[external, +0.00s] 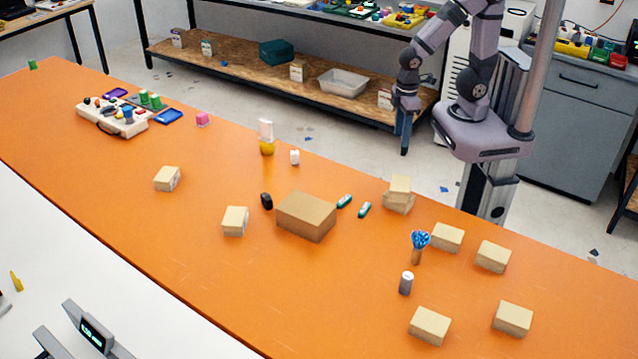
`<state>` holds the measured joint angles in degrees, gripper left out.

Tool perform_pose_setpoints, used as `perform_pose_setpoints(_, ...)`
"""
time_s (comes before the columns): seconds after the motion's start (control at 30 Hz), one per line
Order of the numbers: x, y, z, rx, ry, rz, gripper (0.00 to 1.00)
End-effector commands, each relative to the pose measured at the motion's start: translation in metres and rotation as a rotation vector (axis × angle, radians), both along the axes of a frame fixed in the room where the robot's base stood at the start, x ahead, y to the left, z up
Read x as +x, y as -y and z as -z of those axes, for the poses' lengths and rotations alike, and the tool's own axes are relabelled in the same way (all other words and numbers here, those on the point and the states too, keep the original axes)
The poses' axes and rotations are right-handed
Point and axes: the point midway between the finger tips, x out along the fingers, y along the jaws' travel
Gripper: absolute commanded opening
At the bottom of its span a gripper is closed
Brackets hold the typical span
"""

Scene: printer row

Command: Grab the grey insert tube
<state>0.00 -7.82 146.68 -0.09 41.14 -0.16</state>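A small grey cylinder with a pale top (406,283), which looks like the grey insert tube, stands upright on the orange table (330,270), right of the middle. My gripper (404,108) hangs well away from it, up beyond the far table edge and in front of the low wooden bench. The fingers are small and dark here, so I cannot tell whether they are open or shut. I see nothing clearly held in them.
A brown holder with blue-tipped items (418,245) stands just behind the cylinder. Several tan boxes lie around it, including one in front (430,326). A larger brown box (306,216) sits to the left. The table directly left of the cylinder is clear.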

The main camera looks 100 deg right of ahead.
Motion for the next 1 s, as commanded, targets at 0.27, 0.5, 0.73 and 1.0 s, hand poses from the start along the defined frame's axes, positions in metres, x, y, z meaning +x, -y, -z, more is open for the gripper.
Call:
perform_pose_setpoints(0.27, 0.0, 0.0, 0.0, 0.0, 0.0, 0.0, 0.46)
perform_pose_setpoints(0.5, 0.003, -0.002, 0.001, -0.009, -0.002, -0.039, 0.46)
perform_pose_setpoints(0.73, 0.036, -0.017, 0.01, -0.113, -0.022, -0.419, 0.46)
perform_pose_setpoints(1.0, 0.121, -0.094, 0.022, -0.422, -0.051, -1.281, 0.46)
